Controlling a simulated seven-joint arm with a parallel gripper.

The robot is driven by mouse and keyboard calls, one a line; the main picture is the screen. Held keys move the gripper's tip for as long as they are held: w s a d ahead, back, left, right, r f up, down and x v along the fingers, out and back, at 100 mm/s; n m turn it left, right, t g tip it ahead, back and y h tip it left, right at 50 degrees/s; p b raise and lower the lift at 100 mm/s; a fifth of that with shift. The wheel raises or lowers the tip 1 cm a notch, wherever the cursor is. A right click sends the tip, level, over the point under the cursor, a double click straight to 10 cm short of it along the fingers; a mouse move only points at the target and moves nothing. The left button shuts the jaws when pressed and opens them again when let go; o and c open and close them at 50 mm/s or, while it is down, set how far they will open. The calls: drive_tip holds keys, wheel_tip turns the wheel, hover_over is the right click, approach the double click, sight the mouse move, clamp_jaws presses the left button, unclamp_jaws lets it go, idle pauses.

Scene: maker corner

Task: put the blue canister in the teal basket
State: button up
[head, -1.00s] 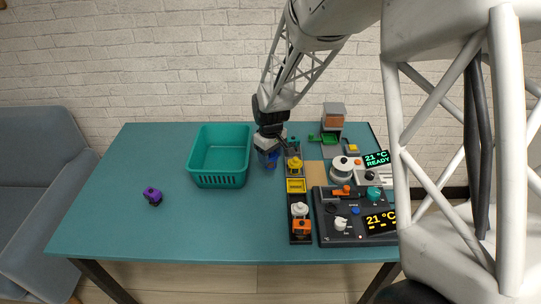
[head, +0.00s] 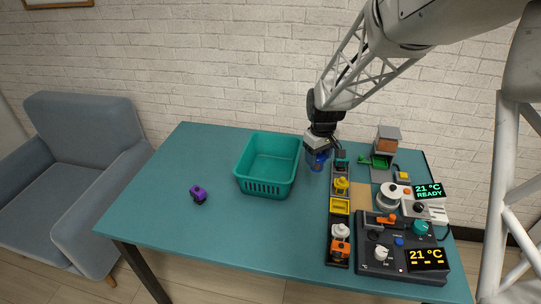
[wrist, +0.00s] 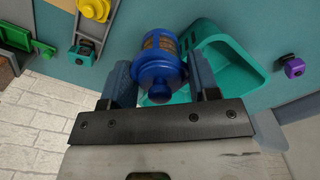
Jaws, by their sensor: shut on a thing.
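The blue canister (head: 317,161) is just right of the teal basket (head: 265,187) in the head view, partly hidden under my gripper (head: 318,150). In the wrist view the canister (wrist: 158,68) has a blue lid with a knob and a tan band, and sits between the two fingers of my gripper (wrist: 160,82). The gripper is shut on it. The teal basket (wrist: 238,52) shows right of and behind the canister in the wrist view; it looks empty in the head view. I cannot tell whether the canister touches the table.
A purple-and-black block (head: 198,194) lies left of the basket. Right of the canister stand a dark rail tray (head: 337,222) with yellow, white and orange parts, a control panel (head: 398,262) and a small grey-and-orange unit (head: 386,140). The table's left and front are mostly clear.

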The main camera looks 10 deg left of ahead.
hover_over(270, 176)
drive_tip(key=shift+w+f, duration=0.1)
drive_tip(key=shift+f, duration=2.6)
drive_tip(key=shift+f, duration=0.1)
drive_tip(key=shift+f, duration=3)
drive_tip(key=shift+f, duration=1.85)
drive_tip(key=shift+f, duration=0.2)
drive_tip(key=o, duration=1)
